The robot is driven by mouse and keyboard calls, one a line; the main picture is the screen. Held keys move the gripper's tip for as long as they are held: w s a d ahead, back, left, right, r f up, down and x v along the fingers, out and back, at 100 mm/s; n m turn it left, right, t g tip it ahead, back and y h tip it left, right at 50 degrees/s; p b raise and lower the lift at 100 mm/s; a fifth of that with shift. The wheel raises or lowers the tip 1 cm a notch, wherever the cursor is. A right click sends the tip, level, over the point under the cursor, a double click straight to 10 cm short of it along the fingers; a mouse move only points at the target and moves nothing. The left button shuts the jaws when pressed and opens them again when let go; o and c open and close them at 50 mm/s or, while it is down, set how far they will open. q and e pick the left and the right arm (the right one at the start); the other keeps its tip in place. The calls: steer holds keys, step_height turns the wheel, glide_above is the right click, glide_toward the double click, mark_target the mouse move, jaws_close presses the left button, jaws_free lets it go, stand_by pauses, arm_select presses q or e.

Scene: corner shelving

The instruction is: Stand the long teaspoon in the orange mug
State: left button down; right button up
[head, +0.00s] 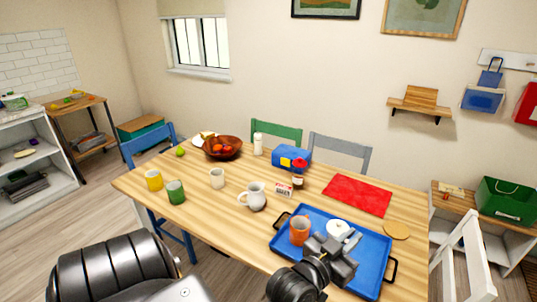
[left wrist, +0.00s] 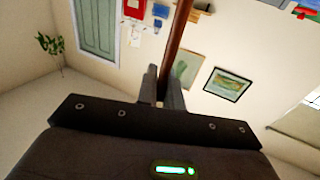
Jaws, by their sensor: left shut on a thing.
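The orange mug (head: 299,231) stands upright on the blue tray (head: 373,249) at the front right of the table. My left gripper (head: 340,258) is over the tray, just right of and nearer than the mug. In the left wrist view, my left gripper (left wrist: 163,88) is shut on a long, thin brown shaft (left wrist: 178,42), which looks like the handle of the long teaspoon. The shaft runs out past the top of that view, so its far end is hidden. I cannot make out the spoon in the head view. My right gripper is not in view.
A white round dish (head: 338,228) sits on the tray behind my gripper. A white jug (head: 254,196), a small box (head: 284,189) and a red cloth (head: 357,194) lie around the tray. A round tan mat (head: 397,230) is to its right. Yellow (head: 153,180) and green (head: 176,192) mugs stand left.

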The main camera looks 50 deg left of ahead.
arm_select(q)
steer(key=w+a+r+n+y+p, duration=0.1)
steer(key=w+a+p, duration=0.3)
steer(key=a, duration=0.4)
steer(key=w+a+r+n+y+p, duration=0.1)
steer(key=w+a+y+p, duration=0.2)
steer(key=a, duration=0.5)
steer(key=w+a+r+n+g+y+p, duration=0.1)
steer(key=w+a+n+y+p, duration=0.1)
steer(key=w+a+p, duration=0.3)
steer(key=w+a, duration=0.1)
steer(key=a, duration=0.3)
steer(key=shift+r, duration=0.25)
